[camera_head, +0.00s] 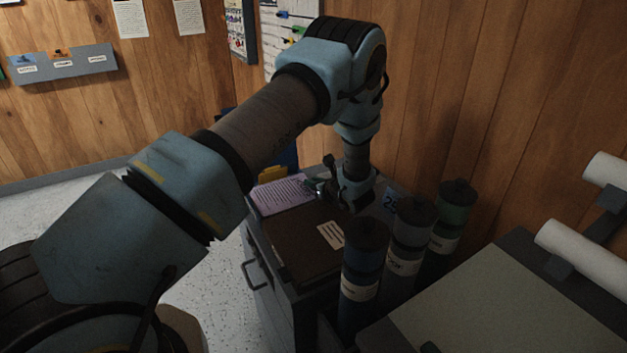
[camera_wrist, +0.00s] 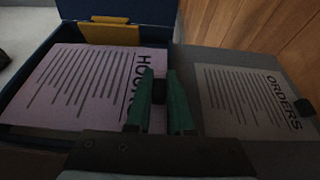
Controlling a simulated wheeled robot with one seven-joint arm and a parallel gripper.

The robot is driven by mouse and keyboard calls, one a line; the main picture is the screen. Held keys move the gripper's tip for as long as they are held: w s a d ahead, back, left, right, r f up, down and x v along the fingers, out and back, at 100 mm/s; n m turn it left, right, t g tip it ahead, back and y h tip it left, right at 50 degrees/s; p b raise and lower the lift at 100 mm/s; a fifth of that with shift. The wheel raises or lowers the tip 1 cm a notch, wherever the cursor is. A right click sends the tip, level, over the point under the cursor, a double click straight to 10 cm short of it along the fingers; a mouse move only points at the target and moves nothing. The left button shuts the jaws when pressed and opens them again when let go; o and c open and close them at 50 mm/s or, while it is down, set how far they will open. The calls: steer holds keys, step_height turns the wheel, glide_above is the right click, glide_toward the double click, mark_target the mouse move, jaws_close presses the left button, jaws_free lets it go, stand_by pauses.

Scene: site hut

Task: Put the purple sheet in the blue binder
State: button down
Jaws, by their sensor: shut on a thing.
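The purple sheet (camera_head: 283,195) carries dark lines of print. In the wrist view the purple sheet (camera_wrist: 85,85) shows the heading "HOU…", partly hidden by my fingers. My gripper (camera_head: 335,190) is shut on the sheet's right edge; its green fingers (camera_wrist: 160,95) show in the wrist view. The sheet lies over the open dark blue binder (camera_wrist: 170,10), whose rim shows around it, with a yellow divider (camera_wrist: 110,32) beyond. I cannot tell whether the sheet rests in the binder or hangs just above it.
A grey panel (camera_wrist: 240,70) with a sheet headed "ORDERS" (camera_wrist: 250,100) lies right of the binder. A brown folder (camera_head: 290,240) with a white label lies on the grey cabinet (camera_head: 262,265). Several capped tubes (camera_head: 410,235) stand close to my gripper's right.

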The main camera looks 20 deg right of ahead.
steer(key=shift+f, duration=0.1)
steer(key=shift+f+b, duration=0.3)
steer(key=shift+b, duration=0.25)
